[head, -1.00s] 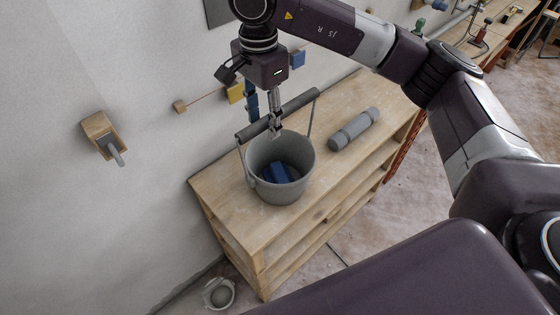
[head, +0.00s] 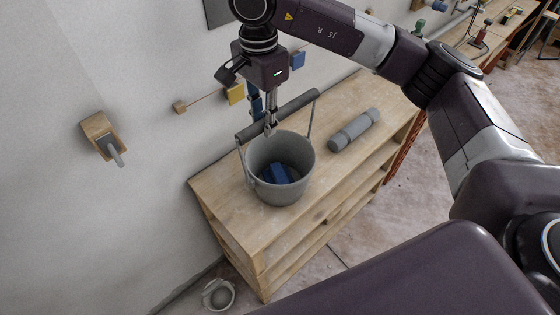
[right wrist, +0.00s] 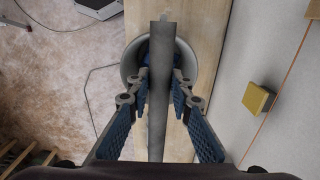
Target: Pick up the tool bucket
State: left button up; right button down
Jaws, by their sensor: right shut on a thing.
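The tool bucket (head: 280,180) is grey and stands upright on the wooden bench, with a blue item (head: 279,174) inside it. Its thick grey handle bar (head: 296,108) is raised above the rim on two side arms. My right gripper (head: 270,128) comes down from above and is shut on the handle bar near its middle. In the right wrist view the bar (right wrist: 158,100) runs lengthwise between the two blue-padded fingers (right wrist: 158,103), with the bucket rim (right wrist: 131,65) below. The bucket's base appears to rest on the bench top. My left gripper is not in view.
The wooden bench (head: 235,215) stands along the wall, with a grey roll (head: 355,130) right of the bucket. A wall block with a grey lever (head: 105,138) is at the left. A small white container (head: 218,294) is on the floor. Yellow and blue blocks are on the wall behind the gripper.

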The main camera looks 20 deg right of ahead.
dwell(0.3)
jog(key=shift+r+p, duration=0.35)
jog(key=shift+p, duration=0.15)
jog(key=shift+w+r, duration=0.1)
jog(key=shift+r, duration=0.1)
notch_tip(320, 180, up, 6)
jog(key=shift+r+b, duration=0.25)
jog(key=shift+b, duration=0.8)
notch_tip(320, 180, up, 13)
jog(key=c, duration=2.3)
grip_release()
grip_shut()
